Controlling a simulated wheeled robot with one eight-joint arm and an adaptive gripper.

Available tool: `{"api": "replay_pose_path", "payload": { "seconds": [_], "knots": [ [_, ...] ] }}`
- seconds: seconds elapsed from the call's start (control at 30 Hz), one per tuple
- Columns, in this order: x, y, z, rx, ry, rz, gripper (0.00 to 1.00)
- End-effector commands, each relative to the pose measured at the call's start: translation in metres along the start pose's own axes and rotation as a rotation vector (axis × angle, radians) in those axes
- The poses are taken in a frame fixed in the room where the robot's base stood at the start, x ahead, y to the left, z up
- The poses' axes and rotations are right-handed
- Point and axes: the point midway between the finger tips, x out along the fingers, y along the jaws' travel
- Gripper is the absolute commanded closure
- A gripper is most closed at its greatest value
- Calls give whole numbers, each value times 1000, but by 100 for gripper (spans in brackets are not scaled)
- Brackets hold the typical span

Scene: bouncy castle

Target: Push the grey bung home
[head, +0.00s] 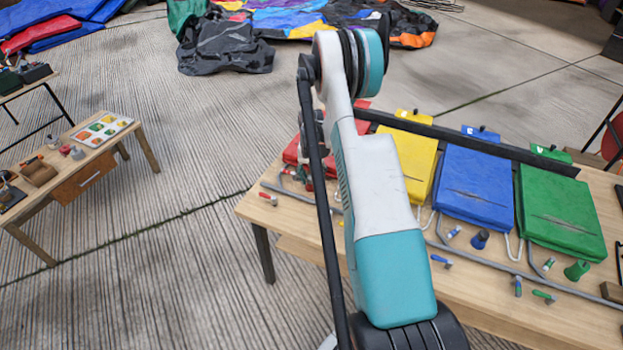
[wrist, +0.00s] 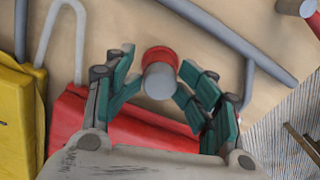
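In the wrist view a grey round bung (wrist: 159,82) stands end-on towards the camera, with a red collar (wrist: 162,55) at its far end. How far the bung sits inside the collar cannot be told. My gripper (wrist: 160,80) is open, with its teal-padded fingers on either side of the bung and small gaps visible. The red panel (wrist: 125,123) lies just beneath the fingers. In the head view my arm hides most of the gripper and the bung; part of the red panel (head: 291,151) shows beside the arm.
The workbench (head: 480,300) also carries yellow (head: 408,150), blue (head: 475,185) and green (head: 560,210) panels, grey pipes, a blue bung (head: 481,239) and a green bung (head: 577,270). A dark rail (head: 465,141) runs behind them. A smaller table (head: 45,205) stands left, across open floor.

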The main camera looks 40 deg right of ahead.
Motion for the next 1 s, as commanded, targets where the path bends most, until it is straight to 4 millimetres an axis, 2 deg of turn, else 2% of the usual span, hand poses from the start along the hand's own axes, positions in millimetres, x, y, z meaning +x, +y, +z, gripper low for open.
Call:
{"api": "replay_pose_path", "payload": {
  "seconds": [0.23, 0.37, 0.8, 1.0],
  "knots": [
    [-2, 0, -1, 0, 2, -1, 50],
    [-11, 0, -1, 0, 2, -1, 50],
    [-94, 0, 1, 0, 1, 0, 50],
    [-116, 0, 1, 0, 0, 0, 50]
  ]
}}
